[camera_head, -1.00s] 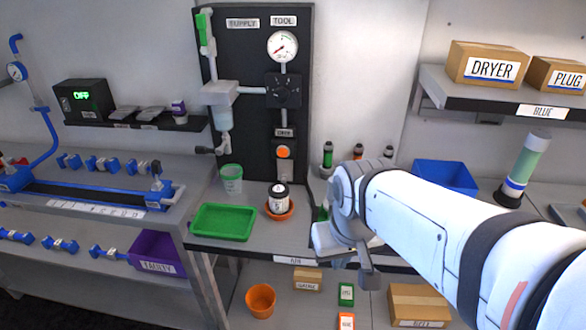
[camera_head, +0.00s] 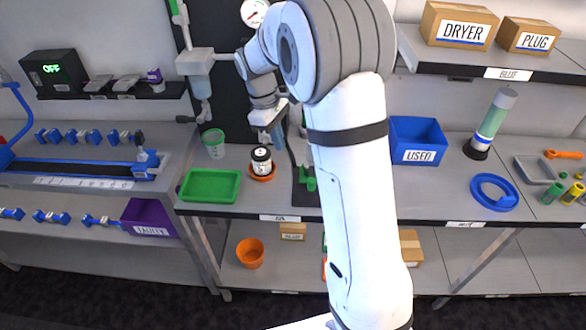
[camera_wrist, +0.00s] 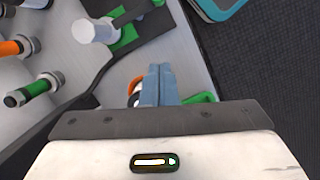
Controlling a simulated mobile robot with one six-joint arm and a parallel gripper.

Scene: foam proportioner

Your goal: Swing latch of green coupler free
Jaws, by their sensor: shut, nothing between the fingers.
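The green coupler (camera_head: 308,179) appears to be the green piece on a black base on the bench, right of the jar, partly behind my arm. In the wrist view, green parts (camera_wrist: 126,38) show at the top beside a white cylinder and dark bars. I cannot make out the latch. My gripper (camera_head: 278,137) is above the bench, left of the green piece and apart from it. In the wrist view, my gripper's fingers (camera_wrist: 161,72) are closed together and empty.
A blue bin (camera_head: 417,140) is right of my arm.

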